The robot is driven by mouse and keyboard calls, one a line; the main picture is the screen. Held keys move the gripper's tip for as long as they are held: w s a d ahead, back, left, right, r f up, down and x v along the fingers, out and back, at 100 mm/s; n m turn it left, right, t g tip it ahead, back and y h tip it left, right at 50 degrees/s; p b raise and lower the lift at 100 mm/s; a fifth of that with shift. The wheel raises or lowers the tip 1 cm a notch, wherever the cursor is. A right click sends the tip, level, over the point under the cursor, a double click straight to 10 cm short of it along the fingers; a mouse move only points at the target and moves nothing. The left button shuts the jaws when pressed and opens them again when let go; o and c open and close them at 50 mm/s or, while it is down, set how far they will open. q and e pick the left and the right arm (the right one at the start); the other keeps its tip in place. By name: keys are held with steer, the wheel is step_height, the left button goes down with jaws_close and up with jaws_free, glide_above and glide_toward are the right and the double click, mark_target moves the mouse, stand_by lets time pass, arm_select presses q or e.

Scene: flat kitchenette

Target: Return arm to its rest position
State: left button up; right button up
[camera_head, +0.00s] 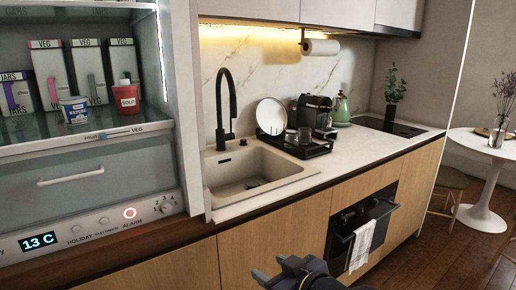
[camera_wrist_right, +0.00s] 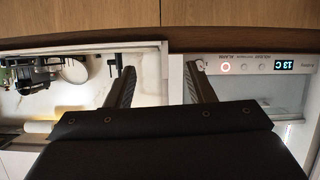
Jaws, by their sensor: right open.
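My right gripper (camera_head: 278,270) shows at the bottom edge of the head view, dark and empty, in front of the wooden cabinet fronts. In the right wrist view its two fingers (camera_wrist_right: 160,72) stand wide apart with nothing between them. The gripper appears apart from the counter and the fridge. Most of my right arm is outside the head view. My left gripper is in neither view.
An open fridge (camera_head: 88,135) with boxes and cups stands at left. The counter holds a sink (camera_head: 255,170), black faucet (camera_head: 226,105) and dish rack (camera_head: 295,145). An oven (camera_head: 365,225) with a towel (camera_head: 361,244) is at right, before open floor (camera_head: 450,255) and a round table (camera_head: 485,150).

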steer(key=s+d+r+m+g+h+p, duration=0.1)
steer(key=s+d+r+m+g+p, duration=0.15)
steer(key=s+d+m+p, duration=0.6)
arm_select(q)
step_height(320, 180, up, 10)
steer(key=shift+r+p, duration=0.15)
steer(key=shift+p, duration=0.25)
arm_select(e)
steer(key=s+d+g+h, duration=0.2)
steer(key=s+d, duration=0.6)
steer(key=s, duration=0.4)
steer(key=shift+s+d+f+m+g+h, duration=0.25)
steer(key=shift+d+m+g+h, duration=0.1)
steer(key=shift+d+g+h, duration=0.1)
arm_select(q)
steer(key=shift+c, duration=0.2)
arm_select(e)
steer(key=shift+s+f, duration=0.15)
steer(key=shift+c, duration=0.2)
